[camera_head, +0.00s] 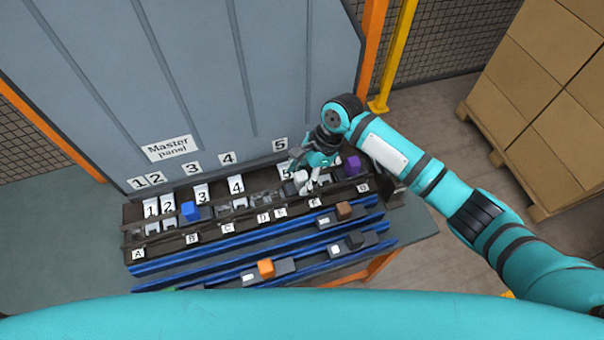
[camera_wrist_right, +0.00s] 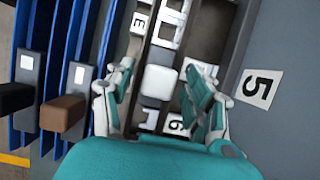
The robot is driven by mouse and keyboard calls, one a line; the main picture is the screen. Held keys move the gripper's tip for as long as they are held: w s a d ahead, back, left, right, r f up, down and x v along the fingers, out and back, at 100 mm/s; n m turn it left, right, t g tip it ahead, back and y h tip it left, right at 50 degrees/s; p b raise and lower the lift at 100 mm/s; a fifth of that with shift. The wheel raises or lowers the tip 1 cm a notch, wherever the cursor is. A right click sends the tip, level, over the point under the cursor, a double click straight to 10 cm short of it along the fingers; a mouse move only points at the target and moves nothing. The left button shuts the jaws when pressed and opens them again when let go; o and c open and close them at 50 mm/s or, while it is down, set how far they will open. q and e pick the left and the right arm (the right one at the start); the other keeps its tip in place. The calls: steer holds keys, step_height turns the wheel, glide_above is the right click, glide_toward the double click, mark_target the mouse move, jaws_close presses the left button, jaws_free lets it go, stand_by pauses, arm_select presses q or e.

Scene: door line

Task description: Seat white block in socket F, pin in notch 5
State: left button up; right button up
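The white block (camera_head: 300,178) is in the dark rack (camera_head: 130,217), around the stretch between label E (camera_head: 281,213) and label F (camera_head: 315,203). In the right wrist view the white block (camera_wrist_right: 157,82) lies between the rack's rails. My right gripper (camera_head: 312,176) is down over it. Its fingers, seen in the right wrist view (camera_wrist_right: 160,100), stand apart on either side of the block with gaps showing. The tag 5 (camera_head: 286,173) is beside the block, and a large 5 label (camera_wrist_right: 259,88) is on the panel side. The pin and exact notch fit cannot be made out. My left gripper is not in view.
A purple block (camera_head: 352,165) is near label G and a blue block (camera_head: 190,210) near label B. Blue rails (camera_head: 215,266) in front hold orange (camera_head: 266,268), brown (camera_head: 344,210) and black (camera_head: 354,240) blocks. The grey master panel (camera_head: 200,80) rises behind the rack.

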steer(key=v, duration=1.2)
stand_by(0.6)
